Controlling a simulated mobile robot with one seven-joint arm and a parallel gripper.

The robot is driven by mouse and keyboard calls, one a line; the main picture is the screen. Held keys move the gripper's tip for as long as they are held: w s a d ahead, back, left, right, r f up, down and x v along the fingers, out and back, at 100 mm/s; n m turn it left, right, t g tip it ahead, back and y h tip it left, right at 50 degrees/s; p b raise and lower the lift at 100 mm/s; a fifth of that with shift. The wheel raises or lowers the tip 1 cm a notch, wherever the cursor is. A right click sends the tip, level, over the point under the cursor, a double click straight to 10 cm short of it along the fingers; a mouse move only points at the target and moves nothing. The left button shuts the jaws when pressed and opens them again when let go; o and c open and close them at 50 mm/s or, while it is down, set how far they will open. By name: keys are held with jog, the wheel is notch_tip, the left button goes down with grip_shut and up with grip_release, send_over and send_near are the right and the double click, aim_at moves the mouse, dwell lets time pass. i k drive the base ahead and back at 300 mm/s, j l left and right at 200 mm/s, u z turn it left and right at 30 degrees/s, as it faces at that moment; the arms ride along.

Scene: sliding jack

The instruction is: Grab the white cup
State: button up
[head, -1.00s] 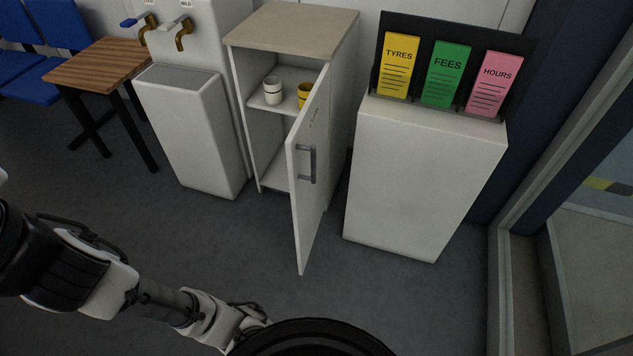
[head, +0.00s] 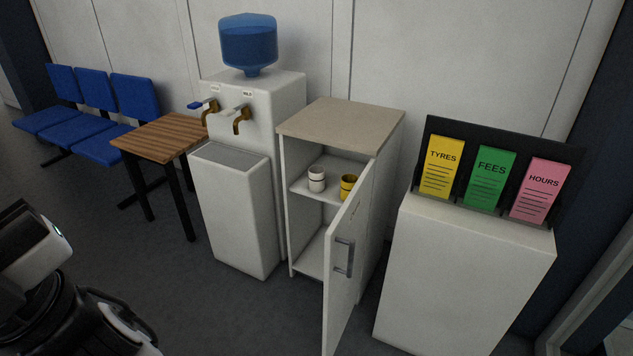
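The white cup (head: 317,179) has a dark band and stands upright on the upper shelf of a small white cabinet (head: 285,215) with a beige top. A yellow cup (head: 348,187) stands to its right on the same shelf, partly behind the edge of the open door. The cabinet door (head: 345,275) is swung outward toward me, with a grey handle (head: 344,258) on its face. Part of my arm shows at the lower left, well apart from the cabinet. My gripper is not in view.
A water cooler (head: 235,220) with a blue bottle stands left of the cabinet, beside a wooden table (head: 165,136) and blue chairs (head: 90,130). A white stand (head: 465,275) with leaflets is at the right. Grey floor (head: 200,300) is clear in front.

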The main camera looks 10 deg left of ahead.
aim_at(317, 179)
jog(key=i+j+z, duration=0.1)
jog(key=i+j, duration=0.3)
jog(key=j, duration=0.2)
jog(key=i+j+z, duration=0.25)
jog(key=i+j, duration=0.15)
jog(key=j, duration=0.2)
jog(key=i+j+z, duration=0.1)
jog(key=i+j, duration=0.25)
jog(key=j, duration=0.3)
jog(key=i+j+z, duration=0.15)
jog(key=j, duration=0.2)
jog(key=i+j+z, duration=0.1)
jog(key=j, duration=0.25)
jog(key=i+j, duration=0.1)
jog(key=i, duration=0.45)
